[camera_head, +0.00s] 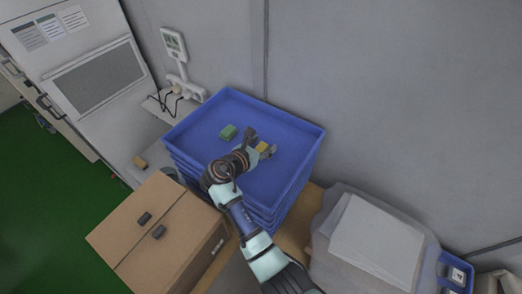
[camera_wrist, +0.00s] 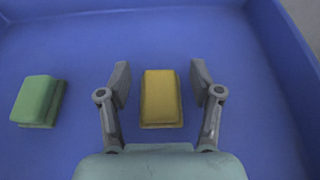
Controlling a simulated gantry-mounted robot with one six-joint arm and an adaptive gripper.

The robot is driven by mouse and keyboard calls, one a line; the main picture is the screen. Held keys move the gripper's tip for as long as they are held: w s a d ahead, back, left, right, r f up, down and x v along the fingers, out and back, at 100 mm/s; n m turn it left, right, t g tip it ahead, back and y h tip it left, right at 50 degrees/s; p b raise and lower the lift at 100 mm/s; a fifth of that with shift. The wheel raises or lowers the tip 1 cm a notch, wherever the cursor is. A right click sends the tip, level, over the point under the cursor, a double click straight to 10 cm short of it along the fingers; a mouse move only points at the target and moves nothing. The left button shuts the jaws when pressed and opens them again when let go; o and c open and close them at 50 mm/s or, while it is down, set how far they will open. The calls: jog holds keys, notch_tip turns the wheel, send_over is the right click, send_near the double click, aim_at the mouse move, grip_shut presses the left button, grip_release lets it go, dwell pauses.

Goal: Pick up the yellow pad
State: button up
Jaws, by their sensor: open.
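The yellow pad (camera_wrist: 161,97) lies flat on the floor of a blue tray (camera_head: 283,127). In the wrist view it sits between the two open fingers of my gripper (camera_wrist: 160,84), with a gap on each side and no contact visible. In the head view my gripper (camera_head: 259,145) is low inside the tray, and the yellow pad (camera_head: 262,147) shows partly between its fingers. I cannot tell the exact height of the fingertips above the tray floor. Nothing is held.
A green pad (camera_wrist: 38,101) lies in the tray to the left of the yellow one, also seen in the head view (camera_head: 228,132). The tray tops a stack with raised walls. A cardboard box (camera_head: 165,225) stands at lower left, and a bin with white sheets (camera_head: 375,240) at lower right.

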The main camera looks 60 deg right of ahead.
aim_at(263, 145)
jog(key=shift+d+f, duration=0.1)
jog(key=shift+d, duration=0.15)
jog(key=c, duration=1.2)
jog(key=shift+o, duration=0.3)
notch_tip(263, 145, up, 20)
jog(key=p, duration=0.2)
jog(key=shift+p, duration=0.35)
